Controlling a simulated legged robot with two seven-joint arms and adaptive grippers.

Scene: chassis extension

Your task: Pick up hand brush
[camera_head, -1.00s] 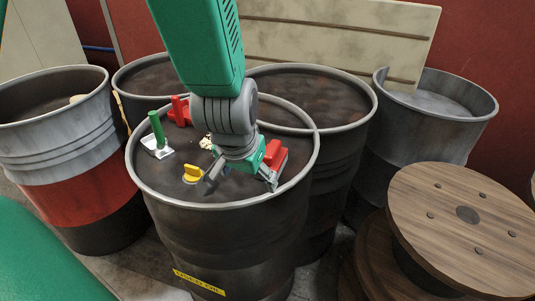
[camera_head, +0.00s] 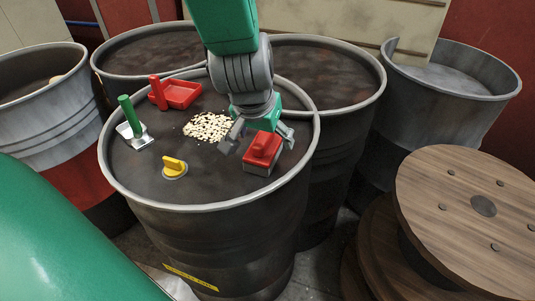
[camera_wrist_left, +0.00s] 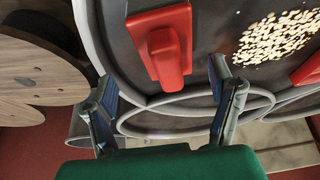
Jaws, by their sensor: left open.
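The hand brush (camera_head: 263,150), a red block with a raised red handle and a pale grey underside, lies on the dark top of the front barrel, near its right rim. In the left wrist view the brush (camera_wrist_left: 165,45) shows red, ahead of and between the spread fingers. My left gripper (camera_head: 259,139) is open and empty, just above and behind the brush, one finger towards each side. In the left wrist view the open gripper (camera_wrist_left: 165,88) shows a clear gap to the brush. My right gripper is not in view.
A wooden cable spool (camera_head: 460,190) stands at the right.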

